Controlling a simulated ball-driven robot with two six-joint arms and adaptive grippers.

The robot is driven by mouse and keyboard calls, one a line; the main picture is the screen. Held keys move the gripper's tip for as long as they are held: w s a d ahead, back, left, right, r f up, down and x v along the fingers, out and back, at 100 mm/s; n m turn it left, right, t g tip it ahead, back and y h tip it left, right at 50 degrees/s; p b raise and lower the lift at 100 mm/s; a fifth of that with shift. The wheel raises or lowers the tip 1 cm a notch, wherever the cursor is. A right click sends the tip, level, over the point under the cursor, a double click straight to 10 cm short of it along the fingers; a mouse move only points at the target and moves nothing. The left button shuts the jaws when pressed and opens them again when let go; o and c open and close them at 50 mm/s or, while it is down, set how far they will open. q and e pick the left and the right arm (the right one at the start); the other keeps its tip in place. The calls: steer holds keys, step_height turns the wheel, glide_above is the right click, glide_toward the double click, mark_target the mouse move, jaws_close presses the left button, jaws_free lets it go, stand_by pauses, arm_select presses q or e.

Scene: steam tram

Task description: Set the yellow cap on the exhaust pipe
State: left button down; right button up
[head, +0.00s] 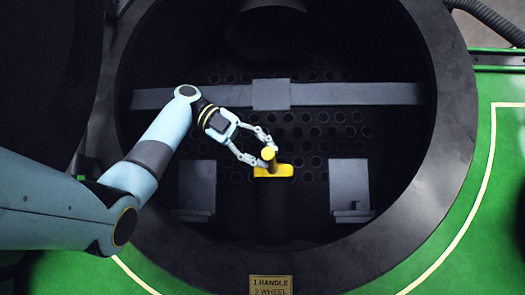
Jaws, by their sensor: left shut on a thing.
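The yellow cap (273,171) shows near the middle of the head view, inside the round dark opening. It has a flat, wide yellow base with an upright stem and a round knob on top. My left gripper (266,150) is shut on the cap by its stem, with its fingers coming in from the upper left. Below the cap is a dark upright shape that seems to be the exhaust pipe (267,212); its top edge is hard to make out. I cannot tell whether the cap touches it. My right gripper is not in view.
Two dark brackets, left (197,187) and right (350,187), stand either side. A grey crossbar (355,94) spans the opening before a perforated plate. A dark round pipe end (266,35) hangs above. The thick rim (450,130) surrounds everything; a plate (270,284) sits below.

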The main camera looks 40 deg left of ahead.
arm_select(q)
steer(key=shift+s+f+b, duration=0.1)
steer(key=shift+f+b, duration=0.4)
steer(key=shift+f, duration=0.35)
steer(key=c, duration=1.4)
jaws_free()
steer(key=o, duration=0.4)
steer(key=v, duration=0.7)
steer(key=shift+a+r, duration=0.15)
steer(key=shift+a, duration=0.05)
